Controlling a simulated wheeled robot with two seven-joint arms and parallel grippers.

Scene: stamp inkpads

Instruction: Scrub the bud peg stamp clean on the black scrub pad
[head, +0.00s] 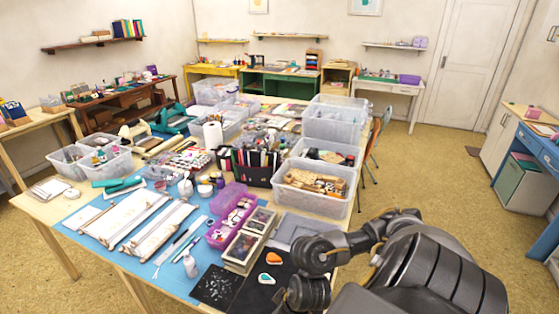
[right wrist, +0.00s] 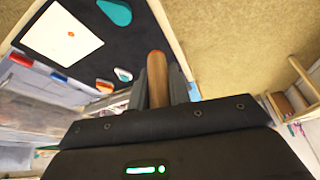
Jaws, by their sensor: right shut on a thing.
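My right gripper (right wrist: 159,88) is shut on a brown wooden peg, the bud peg stamp (right wrist: 157,72), in the right wrist view. The peg's rounded end stands out between the fingers; its stamping face is hidden. In the head view my right arm comes in from the lower right, and its gripper and the peg are not visible. A black speckled pad (head: 215,287) lies at the near table edge in the head view; I cannot tell for sure that it is the scrub pad. My left gripper is not in view.
A black mat (head: 248,289) carries an orange inkpad (head: 273,258) and a teal inkpad (head: 266,279). A white card with an orange mark (right wrist: 62,40) lies on the dark mat in the wrist view. Compartment boxes (head: 241,247) and a small bottle (head: 190,266) stand left of the mat.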

